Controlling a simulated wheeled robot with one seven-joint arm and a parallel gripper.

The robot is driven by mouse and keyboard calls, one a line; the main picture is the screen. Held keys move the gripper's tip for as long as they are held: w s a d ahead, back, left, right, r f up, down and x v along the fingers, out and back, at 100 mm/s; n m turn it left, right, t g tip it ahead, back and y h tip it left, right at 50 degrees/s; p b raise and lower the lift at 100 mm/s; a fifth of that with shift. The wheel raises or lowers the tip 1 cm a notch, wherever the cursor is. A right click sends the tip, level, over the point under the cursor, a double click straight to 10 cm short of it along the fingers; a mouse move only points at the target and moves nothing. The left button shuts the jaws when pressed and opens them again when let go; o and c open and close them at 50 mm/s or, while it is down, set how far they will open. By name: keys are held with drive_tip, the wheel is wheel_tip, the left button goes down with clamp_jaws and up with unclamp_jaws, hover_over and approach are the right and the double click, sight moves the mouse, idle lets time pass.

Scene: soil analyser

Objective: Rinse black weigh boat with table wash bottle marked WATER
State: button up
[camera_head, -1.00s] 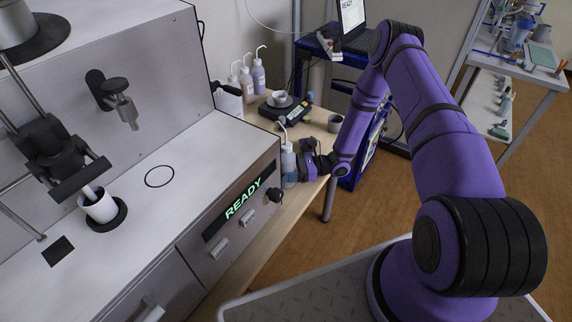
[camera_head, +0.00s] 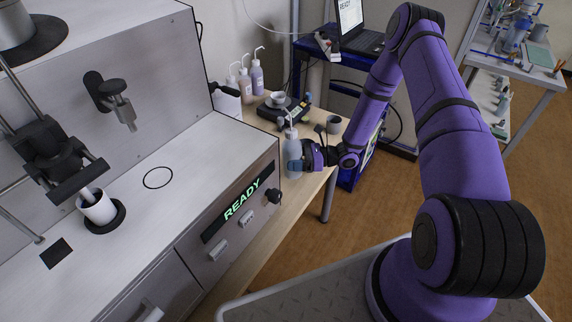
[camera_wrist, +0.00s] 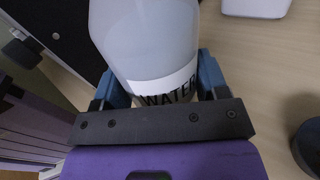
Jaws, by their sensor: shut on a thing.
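The wash bottle (camera_head: 292,150) is a pale, translucent bottle with a thin spout, upright by the front edge of the wooden table. In the wrist view the bottle (camera_wrist: 147,38) shows its white label reading WATER. My gripper (camera_head: 298,165) is shut on it, with blue fingers on both sides of the body, also in the wrist view (camera_wrist: 160,88). I cannot tell whether its base touches the table. I cannot make out the black weigh boat with certainty in either view.
A balance (camera_head: 268,119) with a small dish (camera_head: 278,99) on it stands behind the bottle. Several spouted bottles (camera_head: 257,77) stand at the back. The analyser (camera_head: 215,170) reads READY, close on the left, with a white cup (camera_head: 97,207) on it.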

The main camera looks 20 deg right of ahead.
drive_tip(key=shift+w+d+f+m+t+h, duration=0.2)
drive_tip(key=shift+d+m+t+h, duration=0.35)
drive_tip(key=shift+d+m, duration=0.7)
drive_tip(key=shift+w+d+f+m+t+h, duration=0.1)
drive_tip(key=shift+d+f+m+t+h, duration=0.3)
drive_tip(key=shift+d+m, duration=0.85)
drive_tip(key=shift+w+d+f+m+t+h, duration=0.1)
drive_tip(key=shift+d+m+t+h, duration=0.65)
drive_tip(key=shift+d, duration=0.9)
drive_tip(key=shift+r, duration=0.1)
drive_tip(key=shift+c, duration=0.5)
drive_tip(key=shift+o, duration=1.3)
drive_tip(key=c, duration=0.3)
drive_tip(key=shift+c, duration=0.2)
